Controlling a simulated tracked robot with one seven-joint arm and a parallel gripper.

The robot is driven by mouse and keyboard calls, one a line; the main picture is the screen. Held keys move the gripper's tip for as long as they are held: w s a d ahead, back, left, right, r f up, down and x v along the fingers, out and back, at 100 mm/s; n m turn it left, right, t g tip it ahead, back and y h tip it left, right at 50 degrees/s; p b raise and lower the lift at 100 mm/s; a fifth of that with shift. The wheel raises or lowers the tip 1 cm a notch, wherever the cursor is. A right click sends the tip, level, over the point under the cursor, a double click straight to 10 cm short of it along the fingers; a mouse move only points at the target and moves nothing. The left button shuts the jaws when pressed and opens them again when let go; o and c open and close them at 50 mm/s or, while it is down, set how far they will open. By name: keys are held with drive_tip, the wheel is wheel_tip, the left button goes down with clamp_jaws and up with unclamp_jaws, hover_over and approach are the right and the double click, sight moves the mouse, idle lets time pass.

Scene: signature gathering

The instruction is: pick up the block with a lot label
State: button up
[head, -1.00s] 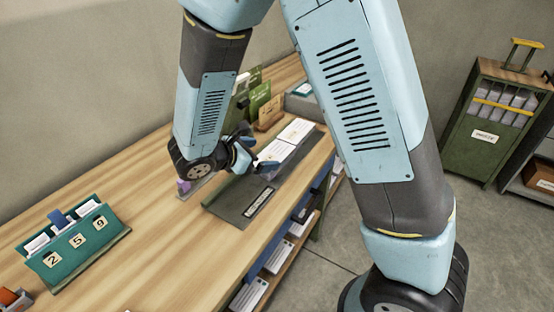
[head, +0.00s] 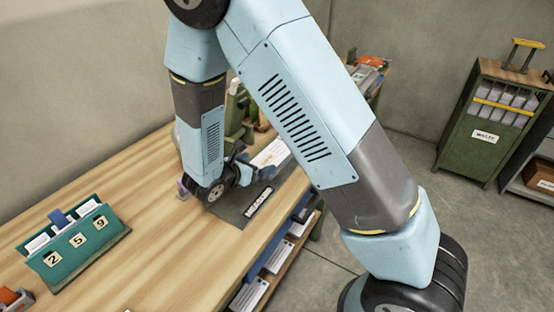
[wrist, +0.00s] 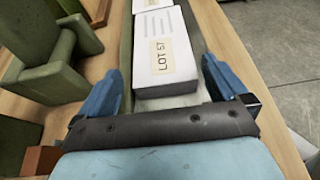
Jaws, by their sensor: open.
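The block with a lot label (wrist: 152,65) is white and shows a cream tag reading "LOT 57" in the wrist view. It lies on a dark green mat or tray, marked with a label plate (head: 258,202) in the head view. My gripper (wrist: 165,85) is open, with one blue finger on each side of the block's near end. I cannot tell whether either finger touches it. In the head view my gripper (head: 262,172) is low over the mat, and my arm hides part of the block (head: 272,152).
A teal holder (head: 75,245) with tags 2, 5 and 9 is at the table's left. Shelves with white items (head: 272,258) lie below the table's front edge.

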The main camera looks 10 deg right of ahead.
sight(268, 159)
drive_tip(key=shift+x, duration=2.85)
drive_tip(key=c, duration=0.9)
